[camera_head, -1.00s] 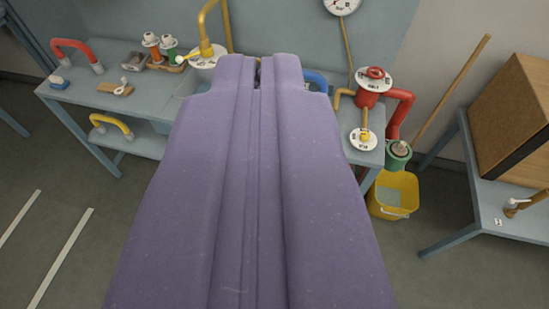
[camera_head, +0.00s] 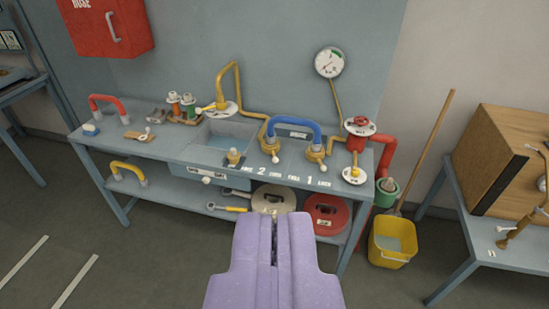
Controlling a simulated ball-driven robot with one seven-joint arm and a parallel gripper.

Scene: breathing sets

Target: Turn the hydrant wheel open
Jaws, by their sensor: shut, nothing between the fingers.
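The hydrant wheel (camera_head: 360,121) is a small red wheel on top of a red hydrant body (camera_head: 355,142), above a white round label plate, at the right end of the blue-grey bench. A red pipe (camera_head: 387,152) runs down beside it. My gripper (camera_head: 274,217) is purple, at the bottom middle of the view, in front of the bench's lower shelf. Its two fingers are together and empty. It is apart from the wheel, which is up and to the right of it in the picture.
A blue hose arch (camera_head: 293,127) and a yellow faucet (camera_head: 232,88) stand on the bench left of the wheel. A gauge (camera_head: 329,63) is on the wall. A yellow bucket (camera_head: 391,243) and a broom (camera_head: 432,135) are at right. The floor at left is open.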

